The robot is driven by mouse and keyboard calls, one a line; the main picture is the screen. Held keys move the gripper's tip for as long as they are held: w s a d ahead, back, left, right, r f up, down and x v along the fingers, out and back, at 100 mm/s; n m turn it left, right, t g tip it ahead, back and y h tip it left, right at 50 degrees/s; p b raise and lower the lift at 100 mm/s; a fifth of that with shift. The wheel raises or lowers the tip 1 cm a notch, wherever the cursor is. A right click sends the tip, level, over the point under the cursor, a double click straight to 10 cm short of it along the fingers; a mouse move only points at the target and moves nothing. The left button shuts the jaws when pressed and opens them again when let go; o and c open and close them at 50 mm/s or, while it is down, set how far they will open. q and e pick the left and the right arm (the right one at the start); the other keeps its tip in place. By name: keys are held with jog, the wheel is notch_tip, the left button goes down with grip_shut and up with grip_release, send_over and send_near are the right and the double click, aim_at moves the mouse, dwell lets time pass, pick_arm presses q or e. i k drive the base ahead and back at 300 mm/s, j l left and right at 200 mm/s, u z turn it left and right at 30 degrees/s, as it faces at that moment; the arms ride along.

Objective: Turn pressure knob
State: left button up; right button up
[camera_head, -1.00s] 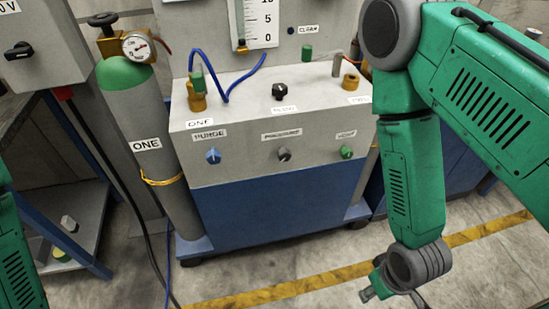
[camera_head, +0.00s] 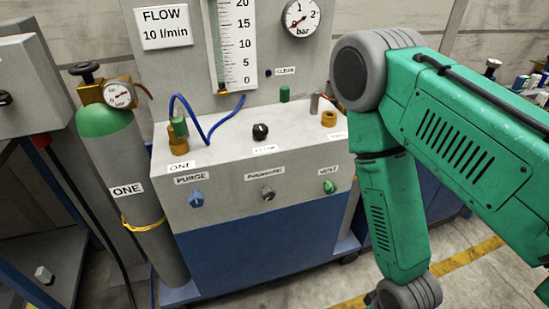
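The pressure knob (camera_head: 267,193) is a small grey knob in the middle of the cabinet's front panel, under a label that seems to read PRESSURE. A blue PURGE knob (camera_head: 197,199) is to its left and a green VENT knob (camera_head: 329,187) to its right. My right arm is green and hangs down at the right, apart from the panel. Its gripper is below the picture's bottom edge. My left gripper is not in view either.
A gas cylinder (camera_head: 124,190) marked ONE stands left of the cabinet (camera_head: 262,250). A black knob (camera_head: 260,131), brass fittings and a blue hose (camera_head: 206,125) are on the cabinet's top ledge. A pressure gauge (camera_head: 300,18) is above. The space before the panel is clear.

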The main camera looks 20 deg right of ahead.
aim_at(269, 193)
jog(key=i+j+z, duration=0.1)
jog(key=j, duration=0.5)
jog(key=j+z, duration=0.1)
jog(key=j, duration=0.55)
jog(key=i, duration=0.05)
